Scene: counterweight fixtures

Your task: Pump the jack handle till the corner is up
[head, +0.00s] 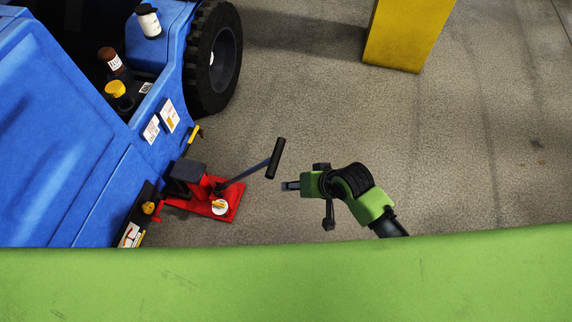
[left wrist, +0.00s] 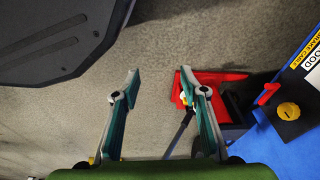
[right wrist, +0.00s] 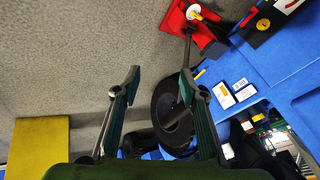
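The red jack (head: 225,205) sits on the floor against the side of the blue vehicle. Its handle (head: 275,158) is a grey rod with a black crossbar grip, slanting up and to the right. My right gripper (head: 291,186) is just right of and below the grip, apart from it. In the right wrist view its fingers (right wrist: 161,73) are open with nothing between them; the handle rod passes behind the right finger. My left gripper is outside the head view. In the left wrist view its fingers (left wrist: 160,75) are open and empty, with the jack (left wrist: 215,82) beyond the right finger.
The blue vehicle (head: 60,130) with a black tyre (head: 212,62) fills the left. Bottles, including a yellow-capped one (head: 118,92), stand on it. A yellow block (head: 405,35) stands at the back. The concrete floor on the right is clear. A green surface (head: 280,285) spans the front.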

